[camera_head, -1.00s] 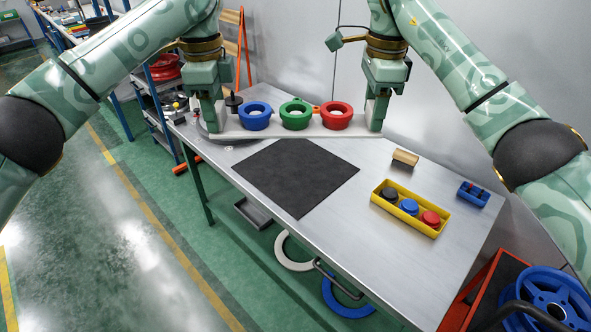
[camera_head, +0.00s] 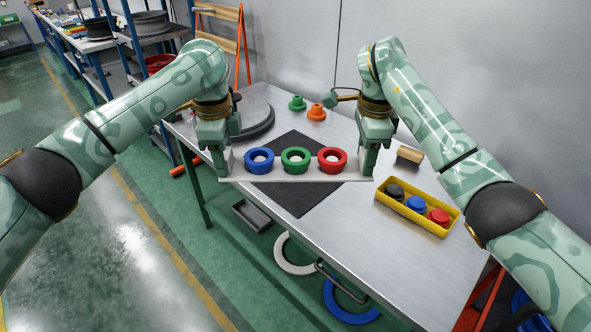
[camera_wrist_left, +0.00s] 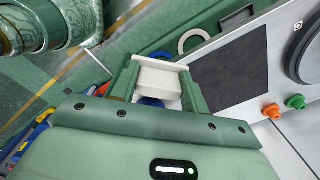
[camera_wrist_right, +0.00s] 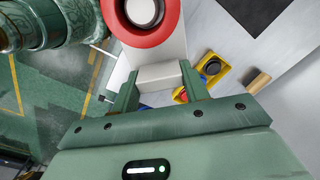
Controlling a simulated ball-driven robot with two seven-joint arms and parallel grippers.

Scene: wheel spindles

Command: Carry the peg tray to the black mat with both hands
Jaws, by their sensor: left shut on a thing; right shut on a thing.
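The peg tray (camera_head: 295,179) is a long pale bar carrying a blue ring (camera_head: 260,161), a green ring (camera_head: 295,160) and a red ring (camera_head: 332,160). My left gripper (camera_head: 222,165) is shut on its left end and my right gripper (camera_head: 370,162) on its right end. The tray looks about level, held in the air, and covers the middle of the black mat (camera_head: 302,201) in the head view. The left wrist view shows the tray's end (camera_wrist_left: 160,78) between the fingers and the mat (camera_wrist_left: 235,75) to its right. The right wrist view shows the red ring (camera_wrist_right: 142,20) close up.
A yellow tray (camera_head: 447,231) with black, blue and red pieces stands to the right on the table (camera_head: 380,255). A wooden block (camera_head: 410,155) lies behind it. Green (camera_head: 298,103) and orange (camera_head: 316,112) pieces and a dark round disc (camera_head: 262,122) are at the back.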

